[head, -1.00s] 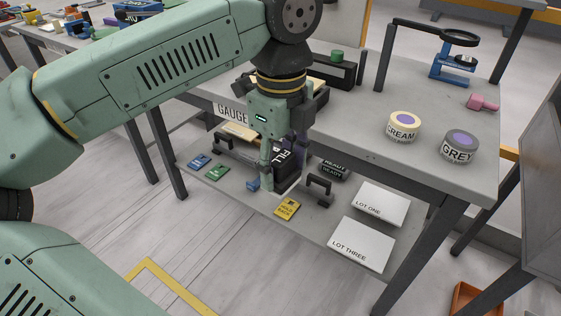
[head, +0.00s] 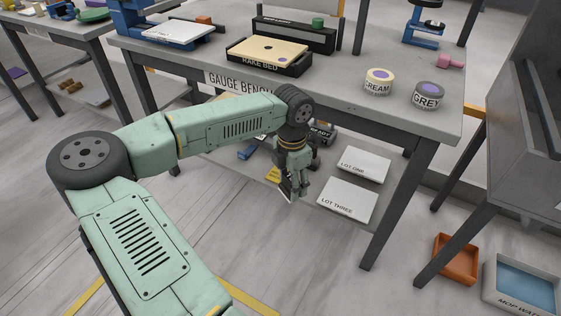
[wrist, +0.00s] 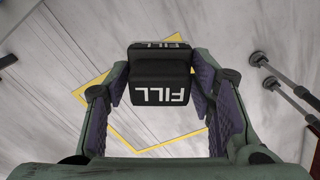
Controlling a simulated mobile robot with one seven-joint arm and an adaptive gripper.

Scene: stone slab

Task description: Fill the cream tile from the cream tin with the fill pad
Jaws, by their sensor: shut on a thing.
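My gripper (head: 289,190) is shut on the fill pad, a black block marked FILL (wrist: 160,78), seen upside down between the fingers in the wrist view. In the head view the gripper hangs low by the front of the lower shelf, and the pad is mostly hidden behind its fingers. The cream tile (head: 285,49), with a small dark spot on it, lies in the black rake bed (head: 250,63) on the bench top.
The grey tin (head: 428,97) stands right of the cream tin. White slabs marked LOT ONE (head: 363,161) and LOT THREE (head: 345,204) lie on the lower shelf. A black box with a green knob (head: 318,23) stands behind the rake bed. An orange tray (head: 455,258) is on the floor.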

